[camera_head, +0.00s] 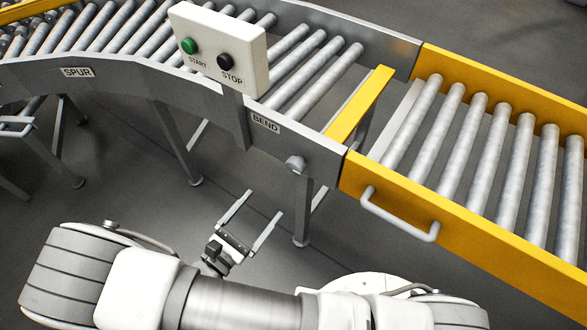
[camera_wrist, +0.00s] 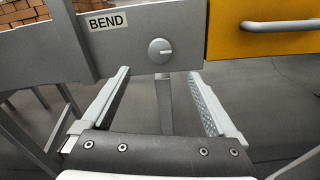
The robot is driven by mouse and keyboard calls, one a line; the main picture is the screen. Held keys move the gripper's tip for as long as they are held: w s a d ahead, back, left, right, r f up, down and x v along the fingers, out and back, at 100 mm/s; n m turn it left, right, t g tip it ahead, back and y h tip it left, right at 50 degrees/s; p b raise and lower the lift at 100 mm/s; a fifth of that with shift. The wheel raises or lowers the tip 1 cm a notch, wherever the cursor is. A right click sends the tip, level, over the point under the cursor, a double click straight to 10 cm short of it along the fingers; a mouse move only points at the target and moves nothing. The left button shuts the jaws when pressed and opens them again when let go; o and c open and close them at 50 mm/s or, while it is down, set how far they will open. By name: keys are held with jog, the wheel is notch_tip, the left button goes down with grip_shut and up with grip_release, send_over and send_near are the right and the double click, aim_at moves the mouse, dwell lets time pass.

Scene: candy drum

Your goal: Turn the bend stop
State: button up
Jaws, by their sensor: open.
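The bend stop's round grey knob (camera_head: 295,163) sits on the side rail of the conveyor, just right of the BEND label (camera_head: 264,122). In the wrist view the knob (camera_wrist: 160,51) shows a pale line pointing to the right. A yellow-topped bar (camera_head: 360,104) stands across the conveyor at the end of the bend. My gripper (camera_head: 258,219) is open and empty, in front of and below the rail in the head view. In the wrist view its two fingers (camera_wrist: 160,85) are spread left and right below the knob, apart from it.
A yellow-sided roller section (camera_head: 390,205) with a handle (camera_head: 398,220) adjoins at the right. A control box (camera_head: 218,47) with green START and black STOP buttons stands on the rail. Conveyor legs (camera_head: 302,210) reach the floor below. The rollers in view are bare.

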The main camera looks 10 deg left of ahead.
aim_at(293, 169)
jog(key=b+x, duration=0.2)
jog(key=x, duration=1.1)
jog(key=shift+w+d, duration=0.2)
jog(key=shift+w, duration=0.15)
jog(key=c, duration=1.4)
jog(key=shift+r, duration=0.1)
